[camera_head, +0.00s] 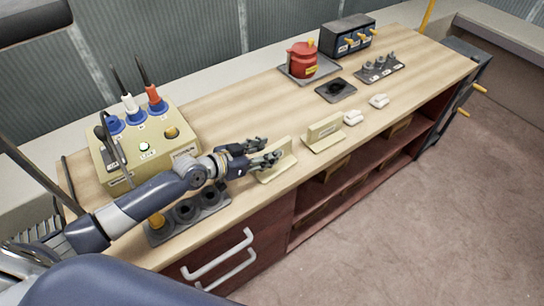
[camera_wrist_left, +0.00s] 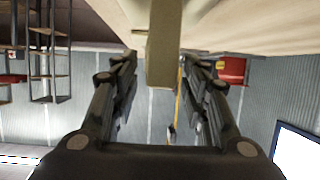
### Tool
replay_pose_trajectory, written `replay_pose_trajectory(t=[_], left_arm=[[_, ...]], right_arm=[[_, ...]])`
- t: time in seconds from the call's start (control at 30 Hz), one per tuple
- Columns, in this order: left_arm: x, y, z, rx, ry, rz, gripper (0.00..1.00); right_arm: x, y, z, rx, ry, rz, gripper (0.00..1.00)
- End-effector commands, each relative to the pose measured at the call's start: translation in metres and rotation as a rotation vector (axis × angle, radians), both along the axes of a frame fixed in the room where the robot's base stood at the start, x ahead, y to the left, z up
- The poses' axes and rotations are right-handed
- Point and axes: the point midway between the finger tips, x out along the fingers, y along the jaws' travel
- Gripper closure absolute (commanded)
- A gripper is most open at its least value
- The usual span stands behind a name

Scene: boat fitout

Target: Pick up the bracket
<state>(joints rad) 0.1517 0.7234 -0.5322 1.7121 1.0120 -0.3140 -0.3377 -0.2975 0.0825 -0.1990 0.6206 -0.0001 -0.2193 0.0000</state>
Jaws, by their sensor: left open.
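A cream, L-shaped bracket (camera_head: 278,162) stands upright on the wooden workbench near its front edge. A similar cream piece (camera_head: 323,134) stands to its right; I cannot tell which of the two the task means. My left gripper (camera_head: 268,151) is open at the nearer bracket, its fingers partly covering that bracket's left side. In the left wrist view, the cream upright (camera_wrist_left: 163,50) shows between the two spread fingers (camera_wrist_left: 158,68). I cannot tell whether they touch it. My right gripper is not in view.
A cream box (camera_head: 182,140) with blue-based tools stands behind my left arm. A dark holder (camera_head: 214,199) lies below the arm. Small white pieces (camera_head: 353,118), a dark plate (camera_head: 336,90), a red device (camera_head: 302,60) and a black box (camera_head: 347,35) are farther right.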

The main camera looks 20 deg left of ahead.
Motion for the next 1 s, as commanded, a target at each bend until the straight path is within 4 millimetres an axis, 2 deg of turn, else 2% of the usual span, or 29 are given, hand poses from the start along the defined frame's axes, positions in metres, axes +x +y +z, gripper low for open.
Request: replay_pose_trajectory(t=[0.1, 0.2, 0.5, 0.53, 0.57, 0.7, 1.0], left_arm=[[0.013, -0.009, -0.004, -0.003, -0.002, 0.002, 0.58], [0.020, -0.013, -0.009, -0.002, -0.001, 0.001, 0.58], [0.023, -0.016, -0.012, -0.001, -0.001, 0.000, 0.58], [0.023, -0.016, -0.012, -0.001, -0.001, 0.000, 0.61], [0.023, -0.016, -0.012, -0.001, -0.001, 0.000, 0.67], [0.023, -0.015, -0.011, -0.001, -0.001, 0.000, 0.99], [0.023, -0.015, -0.011, -0.001, -0.003, 0.001, 1.00]], right_arm=[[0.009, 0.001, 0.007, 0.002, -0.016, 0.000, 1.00], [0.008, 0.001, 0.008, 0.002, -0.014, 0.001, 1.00], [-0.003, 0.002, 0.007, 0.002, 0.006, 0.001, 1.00], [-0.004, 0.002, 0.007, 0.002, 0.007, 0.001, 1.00], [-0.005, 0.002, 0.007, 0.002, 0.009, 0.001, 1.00], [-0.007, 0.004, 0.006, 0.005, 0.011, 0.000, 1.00], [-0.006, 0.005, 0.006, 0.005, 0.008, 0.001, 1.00]])
